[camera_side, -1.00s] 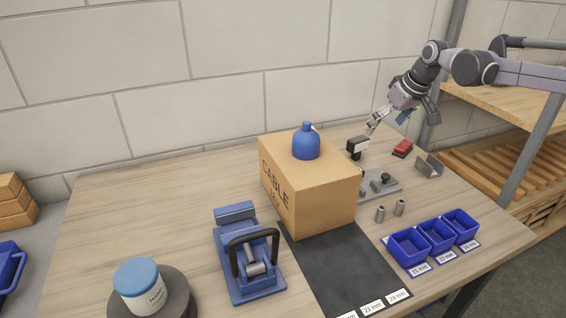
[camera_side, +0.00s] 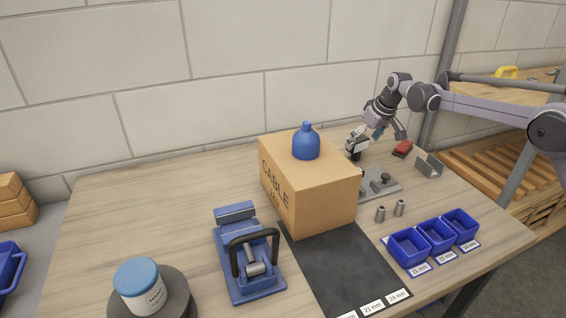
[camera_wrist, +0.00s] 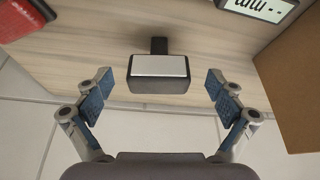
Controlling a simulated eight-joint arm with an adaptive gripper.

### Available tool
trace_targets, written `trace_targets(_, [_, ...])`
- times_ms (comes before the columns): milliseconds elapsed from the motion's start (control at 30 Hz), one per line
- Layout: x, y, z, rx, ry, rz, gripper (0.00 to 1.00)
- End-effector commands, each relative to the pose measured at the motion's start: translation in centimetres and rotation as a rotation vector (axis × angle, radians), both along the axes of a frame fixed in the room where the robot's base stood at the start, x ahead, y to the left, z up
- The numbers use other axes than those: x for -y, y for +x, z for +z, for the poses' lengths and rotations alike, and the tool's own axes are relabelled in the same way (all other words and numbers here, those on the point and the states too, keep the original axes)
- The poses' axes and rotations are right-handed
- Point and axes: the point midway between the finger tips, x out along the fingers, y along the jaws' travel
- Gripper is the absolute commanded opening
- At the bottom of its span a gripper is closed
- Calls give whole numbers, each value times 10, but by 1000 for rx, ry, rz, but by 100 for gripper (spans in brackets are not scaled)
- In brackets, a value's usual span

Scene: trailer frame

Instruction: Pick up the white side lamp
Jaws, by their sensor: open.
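The white side lamp (camera_side: 356,149), a small block with a white face and dark body on a short dark stem, stands behind the cardboard box. In the wrist view the lamp (camera_wrist: 160,68) lies between the two blue-padded fingers, pale face up in the picture. My gripper (camera_wrist: 158,82) is open, with a gap between each finger and the lamp. In the side view my gripper (camera_side: 362,135) is at the lamp from above and behind, partly overlapping it. Contact cannot be told there.
The cardboard box (camera_side: 287,183) with a blue bottle (camera_side: 306,146) on top stands close to the lamp. A red lamp (camera_side: 403,149) and a metal bracket (camera_side: 428,166) are to the right. A grey fixture plate (camera_side: 381,188) and blue bins (camera_side: 408,247) lie in front.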

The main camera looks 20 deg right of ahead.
Motion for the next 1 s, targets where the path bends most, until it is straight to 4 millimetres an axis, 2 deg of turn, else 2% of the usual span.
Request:
trace_targets(400, [-2, 19, -43, 0, 0, 0, 94])
trace_targets(733, [-3, 20, -48, 0, 0, 0, 94])
trace_targets(933, [-3, 20, -48, 0, 0, 0, 37])
trace_targets(967, [-3, 20, -48, 0, 0, 0, 29])
trace_targets(1000, [-3, 20, -48, 0, 0, 0, 29])
